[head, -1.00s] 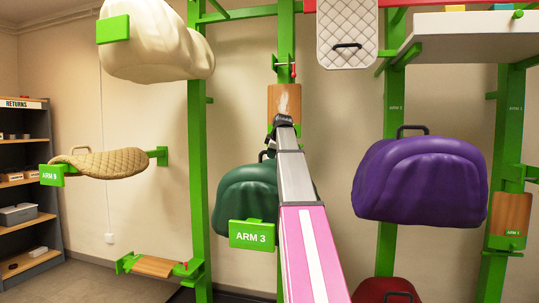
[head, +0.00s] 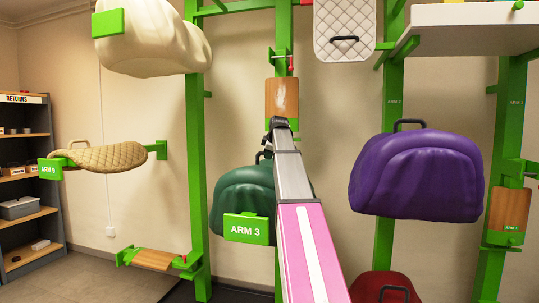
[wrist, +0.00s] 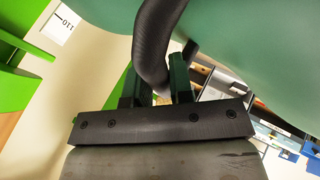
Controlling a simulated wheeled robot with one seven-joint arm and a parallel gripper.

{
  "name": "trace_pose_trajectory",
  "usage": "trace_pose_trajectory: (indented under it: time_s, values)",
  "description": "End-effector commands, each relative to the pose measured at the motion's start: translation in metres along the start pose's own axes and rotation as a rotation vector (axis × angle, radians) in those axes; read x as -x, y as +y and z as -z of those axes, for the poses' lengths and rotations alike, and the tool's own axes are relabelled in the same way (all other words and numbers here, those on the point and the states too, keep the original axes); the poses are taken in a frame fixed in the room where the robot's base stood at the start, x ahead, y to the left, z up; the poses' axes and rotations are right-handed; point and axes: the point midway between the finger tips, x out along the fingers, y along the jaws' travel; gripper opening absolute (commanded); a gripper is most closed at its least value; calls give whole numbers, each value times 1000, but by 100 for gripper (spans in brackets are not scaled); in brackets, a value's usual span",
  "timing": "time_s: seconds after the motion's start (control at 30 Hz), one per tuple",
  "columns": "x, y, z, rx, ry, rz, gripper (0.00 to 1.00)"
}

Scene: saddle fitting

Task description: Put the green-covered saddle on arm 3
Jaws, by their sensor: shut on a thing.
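The green-covered saddle (head: 236,187) is upright behind the green ARM 3 sign (head: 247,229) in the head view. The sign overlaps its lower front. Whether its underside touches arm 3 is hidden. My gripper (wrist: 156,90) is shut on the saddle's black handle (wrist: 154,40) in the wrist view, with the handle passing between the fingers. The green cover (wrist: 240,35) fills the upper right there. In the head view my own arm hides the gripper and the saddle's right part.
A purple saddle (head: 416,178) hangs to the right and a dark red one (head: 385,288) sits below it. A tan quilted saddle (head: 105,157) is on ARM 9 at left. An empty wooden-topped arm (head: 153,259) is low left. Green uprights (head: 196,150) stand close by.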

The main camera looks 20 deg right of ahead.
Motion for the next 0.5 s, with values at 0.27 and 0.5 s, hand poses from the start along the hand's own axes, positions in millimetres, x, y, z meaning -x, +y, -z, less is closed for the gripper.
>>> trace_pose_trajectory:
  time_s: [0.27,0.5]
  values:
    - [0,1,0,0,1,-2,51]
    - [4,-1,-1,0,-1,1,51]
